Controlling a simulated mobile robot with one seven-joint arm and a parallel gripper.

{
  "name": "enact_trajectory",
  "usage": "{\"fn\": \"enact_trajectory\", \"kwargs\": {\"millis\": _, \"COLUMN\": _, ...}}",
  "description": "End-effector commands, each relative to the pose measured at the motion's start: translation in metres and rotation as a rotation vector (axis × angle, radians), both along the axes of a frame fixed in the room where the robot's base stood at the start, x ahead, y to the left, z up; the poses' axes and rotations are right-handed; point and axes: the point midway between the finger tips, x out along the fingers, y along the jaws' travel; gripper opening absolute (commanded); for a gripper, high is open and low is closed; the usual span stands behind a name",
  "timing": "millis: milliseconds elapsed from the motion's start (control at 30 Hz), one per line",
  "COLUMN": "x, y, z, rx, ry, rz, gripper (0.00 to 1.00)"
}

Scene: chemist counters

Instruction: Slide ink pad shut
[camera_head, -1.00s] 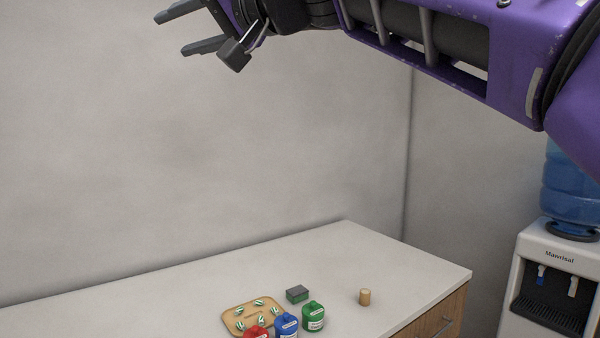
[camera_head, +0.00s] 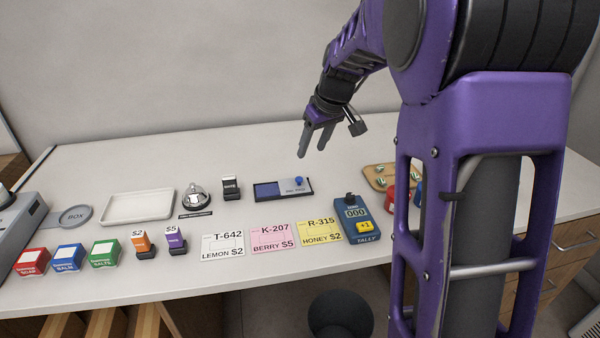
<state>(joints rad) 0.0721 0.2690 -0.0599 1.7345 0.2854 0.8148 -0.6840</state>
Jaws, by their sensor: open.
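The ink pad (camera_head: 267,191) lies on the counter right of the middle of its row. It is a flat dark tray with a blue pad showing at its left. Its grey sliding lid (camera_head: 298,190) with a small blue knob (camera_head: 299,181) sits at the right end, so the pad stands open. My gripper (camera_head: 314,154) is open and empty, fingers pointing down, above and behind the right part of the ink pad. It is apart from the pad and touches nothing.
A tally counter (camera_head: 356,219) stands right of the ink pad, a black stamp (camera_head: 231,187) and a bell (camera_head: 195,199) to its left. Price cards (camera_head: 273,239) lie in front. A wooden board (camera_head: 379,178) with bottles is at the right. The counter behind the pad is clear.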

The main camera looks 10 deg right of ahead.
Motion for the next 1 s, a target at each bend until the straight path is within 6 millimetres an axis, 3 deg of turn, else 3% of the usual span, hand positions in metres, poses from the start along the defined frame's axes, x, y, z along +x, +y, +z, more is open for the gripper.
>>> {"fn": "enact_trajectory", "kwargs": {"millis": 200, "x": 0.017, "y": 0.008, "z": -0.048, "rx": 0.001, "ry": 0.004, "rz": 0.001, "gripper": 0.56}}
{"fn": "enact_trajectory", "kwargs": {"millis": 500, "x": 0.036, "y": 0.015, "z": -0.097, "rx": 0.001, "ry": 0.002, "rz": -0.001, "gripper": 0.56}}
{"fn": "enact_trajectory", "kwargs": {"millis": 700, "x": 0.042, "y": 0.018, "z": -0.109, "rx": 0.001, "ry": -0.001, "rz": -0.001, "gripper": 0.56}}
{"fn": "enact_trajectory", "kwargs": {"millis": 1000, "x": 0.042, "y": 0.018, "z": -0.11, "rx": 0.001, "ry": -0.002, "rz": -0.001, "gripper": 0.54}}
